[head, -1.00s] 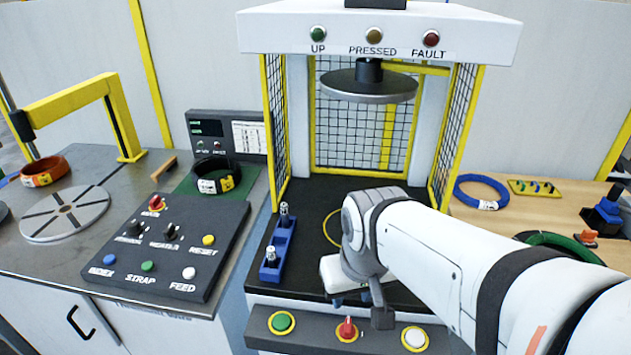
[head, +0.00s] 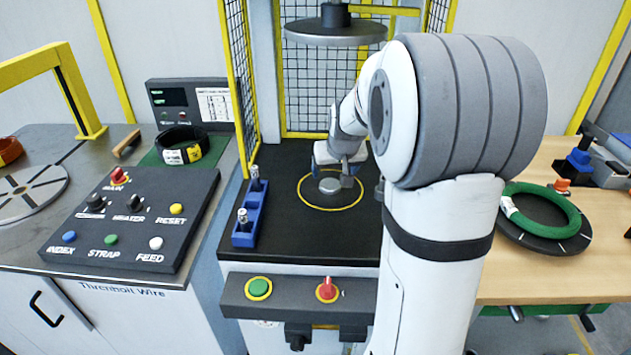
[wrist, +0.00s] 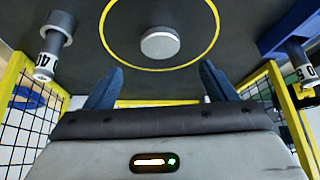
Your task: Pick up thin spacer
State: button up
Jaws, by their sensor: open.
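A short grey metal disc (head: 330,185), the flattest spacer-like piece I see, lies inside the yellow ring on the black press plate. It also shows in the wrist view (wrist: 160,43). No readable label confirms it as the thin spacer. My gripper (wrist: 160,78) is open and empty; its blue fingers are apart, with the disc ahead of the gap between them and not touched. In the head view my gripper (head: 330,155) is just behind the disc, partly hidden. A grey cylinder marked 40 (wrist: 55,45) stands to the left in the wrist view; my arm hides that area in the head view.
A blue rack (head: 250,212) with two grey cylinders stands on the plate's left. Yellow-framed mesh guards (head: 238,80) flank the press, and the round press head (head: 335,33) hangs above. A control panel (head: 130,220) is at left; a green coil (head: 545,210) lies at right.

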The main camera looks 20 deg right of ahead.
aim_at(330, 183)
jog(key=shift+w+d+f, duration=0.15)
jog(key=shift+w+f, duration=0.2)
jog(key=shift+f, duration=0.1)
jog(key=x, duration=0.6)
jog(key=shift+w+f, duration=0.2)
jog(key=shift+f, duration=0.1)
jog(key=shift+c, duration=0.4)
jog(key=c, duration=1)
